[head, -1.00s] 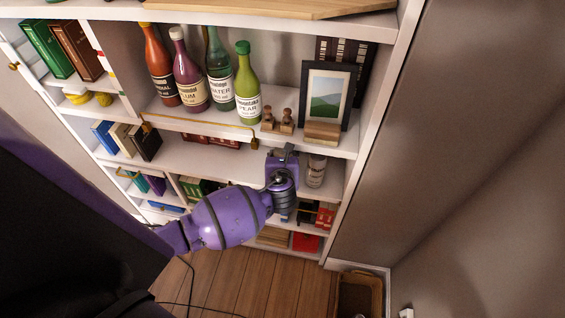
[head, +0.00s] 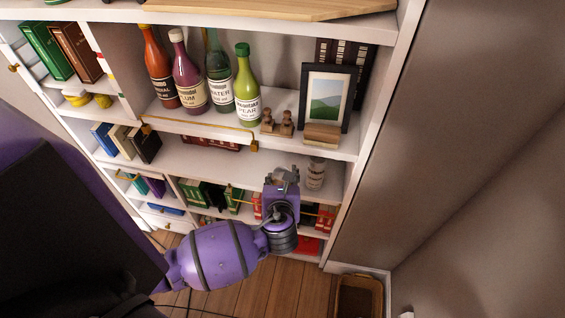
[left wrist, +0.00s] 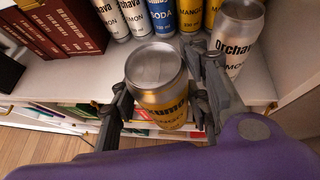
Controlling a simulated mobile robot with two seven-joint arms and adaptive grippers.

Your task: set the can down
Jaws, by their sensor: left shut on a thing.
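My left gripper (left wrist: 160,100) is shut on a can (left wrist: 160,92) with a silver top and a yellow-gold label, only partly readable. One finger is on each side of it. In the left wrist view the can overlaps the front edge of a white shelf (left wrist: 70,82); whether it touches the shelf I cannot tell. In the head view my left gripper (head: 283,178) is at the front of the shelf under the bottles, and the held can is hidden there. My right gripper is not in view.
A white Orchava can (left wrist: 238,38) stands close to the right finger; several cans, including a blue one (left wrist: 189,15), stand behind. Dark red books (left wrist: 62,25) are at the left. A shelf above holds bottles (head: 247,90) and a picture frame (head: 327,95). Bare shelf (head: 185,160) lies left of the gripper.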

